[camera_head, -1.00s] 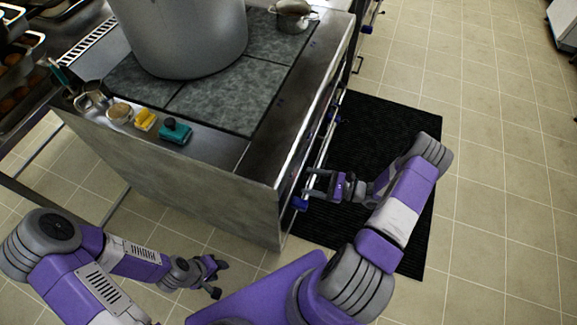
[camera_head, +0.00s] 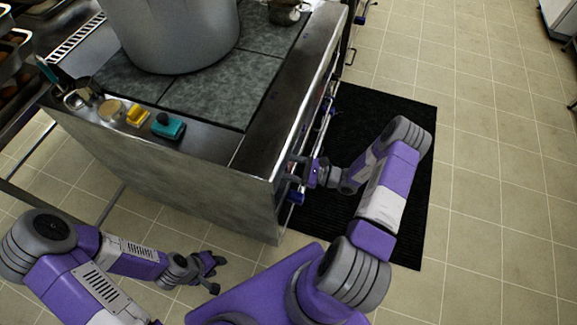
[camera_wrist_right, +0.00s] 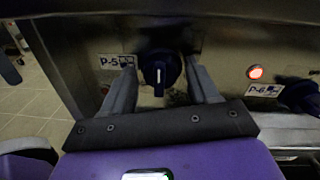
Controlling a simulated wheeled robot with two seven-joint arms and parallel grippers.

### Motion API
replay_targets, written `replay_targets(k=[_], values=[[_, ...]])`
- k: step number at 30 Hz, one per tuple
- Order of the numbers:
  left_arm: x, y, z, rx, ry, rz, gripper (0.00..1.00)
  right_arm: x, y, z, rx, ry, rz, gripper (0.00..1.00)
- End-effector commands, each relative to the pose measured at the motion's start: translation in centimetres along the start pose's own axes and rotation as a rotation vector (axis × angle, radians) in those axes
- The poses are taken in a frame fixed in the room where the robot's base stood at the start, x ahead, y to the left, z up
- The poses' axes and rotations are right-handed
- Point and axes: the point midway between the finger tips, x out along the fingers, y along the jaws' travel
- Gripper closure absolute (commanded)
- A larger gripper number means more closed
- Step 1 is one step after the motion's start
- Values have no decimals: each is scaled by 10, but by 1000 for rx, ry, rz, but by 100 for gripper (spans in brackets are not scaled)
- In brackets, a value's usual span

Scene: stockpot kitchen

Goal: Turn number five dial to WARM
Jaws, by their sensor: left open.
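The number five dial (camera_wrist_right: 160,72), a dark blue knob with a white line pointing straight up and down in the picture, is beside the P-5 label (camera_wrist_right: 115,62) in the right wrist view. My right gripper (camera_wrist_right: 160,78) has one finger on each side of this dial, with small gaps visible between fingers and knob. In the head view the right gripper (camera_head: 295,167) is at the stove's front edge, and the dial is hard to make out there. My left gripper (camera_head: 219,275) is open and empty, low over the floor. No WARM mark is readable.
The P-6 dial (camera_wrist_right: 300,95) and a lit red lamp (camera_wrist_right: 255,72) are right of my right gripper. The stove (camera_head: 175,170) carries a large pot (camera_head: 175,35). A teal item (camera_head: 168,127) lies near its side edge. A black mat (camera_head: 345,215) covers the floor in front.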

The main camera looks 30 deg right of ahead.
Motion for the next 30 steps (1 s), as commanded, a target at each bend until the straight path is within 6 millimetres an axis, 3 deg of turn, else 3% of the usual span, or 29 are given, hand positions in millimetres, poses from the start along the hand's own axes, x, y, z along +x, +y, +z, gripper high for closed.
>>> replay_targets(k=[1, 9, 20, 30], values=[[0, 0, 0, 0, 0, 0, 57, 0, 0, 0, 0, 0, 0, 49], [0, 0, 0, 0, 0, 0, 57, 0, 0, 0, 0, 0, 0, 88], [0, 0, 0, 0, 0, 0, 57, -1, 0, 0, 67, -4, -1, 88], [-2, 1, 0, 0, 0, 0, 57, -1, -1, -1, 325, -22, -5, 88]])
